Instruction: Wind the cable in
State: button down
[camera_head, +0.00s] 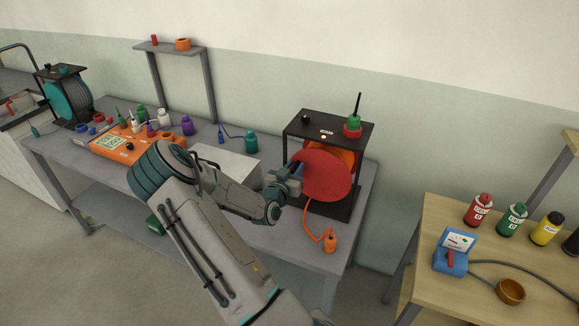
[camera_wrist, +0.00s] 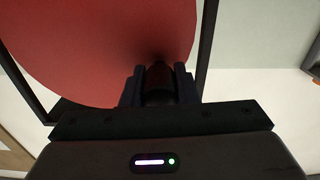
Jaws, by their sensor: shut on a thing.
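A cable reel with a red disc (camera_head: 327,175) stands in a black frame (camera_head: 352,135) at the right end of the grey bench. An orange cable (camera_head: 313,231) hangs from it to an orange plug end (camera_head: 331,243) on the bench top. My gripper (camera_head: 290,175) is at the left part of the disc's face. In the wrist view, my gripper (camera_wrist: 160,88) is shut on a dark handle (camera_wrist: 160,78) standing out from the red disc (camera_wrist: 105,45). My fingers hide most of the handle.
A white box (camera_head: 225,163) lies behind my arm. An orange instrument (camera_head: 130,143) and several small bottles stand farther left. A teal reel (camera_head: 68,100) is at the far left. A wooden table (camera_head: 430,215) with cans and a blue meter (camera_head: 452,258) stands at right.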

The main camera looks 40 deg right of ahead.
jog(key=shift+f, duration=0.1)
jog(key=c, duration=1.1)
grip_release()
jog(key=b+v, duration=0.2)
jog(key=v, duration=1.2)
